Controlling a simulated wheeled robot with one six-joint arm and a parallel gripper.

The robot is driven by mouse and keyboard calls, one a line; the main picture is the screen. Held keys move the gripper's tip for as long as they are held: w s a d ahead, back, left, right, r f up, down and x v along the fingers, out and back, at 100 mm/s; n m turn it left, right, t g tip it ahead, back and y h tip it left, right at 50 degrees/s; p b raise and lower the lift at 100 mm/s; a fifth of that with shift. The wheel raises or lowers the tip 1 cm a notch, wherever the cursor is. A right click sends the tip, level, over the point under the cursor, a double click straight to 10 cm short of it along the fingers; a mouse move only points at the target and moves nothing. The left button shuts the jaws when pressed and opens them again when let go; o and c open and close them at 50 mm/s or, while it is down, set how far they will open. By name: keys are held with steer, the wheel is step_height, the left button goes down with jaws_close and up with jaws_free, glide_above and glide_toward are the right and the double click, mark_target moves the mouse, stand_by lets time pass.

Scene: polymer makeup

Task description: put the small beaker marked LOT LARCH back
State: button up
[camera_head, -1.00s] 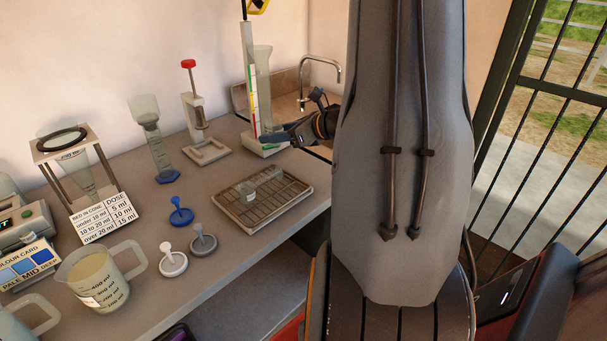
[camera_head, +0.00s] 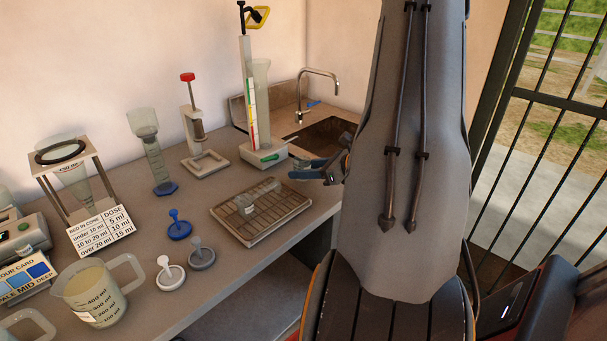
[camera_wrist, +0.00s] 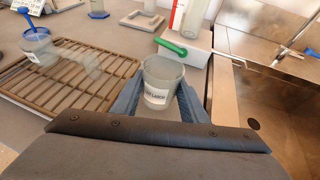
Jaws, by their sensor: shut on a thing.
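My gripper (camera_head: 318,171) has blue fingers and is just right of the wire rack, near the counter's front edge by the sink. In the wrist view my gripper (camera_wrist: 160,100) is shut on a small clear beaker (camera_wrist: 162,78). Its white label is partly legible and appears to read LOT LARCH. The beaker is upright between the fingers. In the head view I cannot make the beaker out clearly at the gripper. The wire rack (camera_head: 283,214) lies on the counter and also shows in the wrist view (camera_wrist: 62,108).
A white base with a green lever (camera_head: 269,157) and tall cylinder stands behind my gripper. The sink (camera_head: 325,135) is at right. Blue, grey and white stoppers stand left of the rack.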

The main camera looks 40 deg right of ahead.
steer(key=shift+f, duration=0.85)
steer(key=shift+f, duration=0.1)
steer(key=shift+f, duration=0.15)
steer(key=o, duration=1.1)
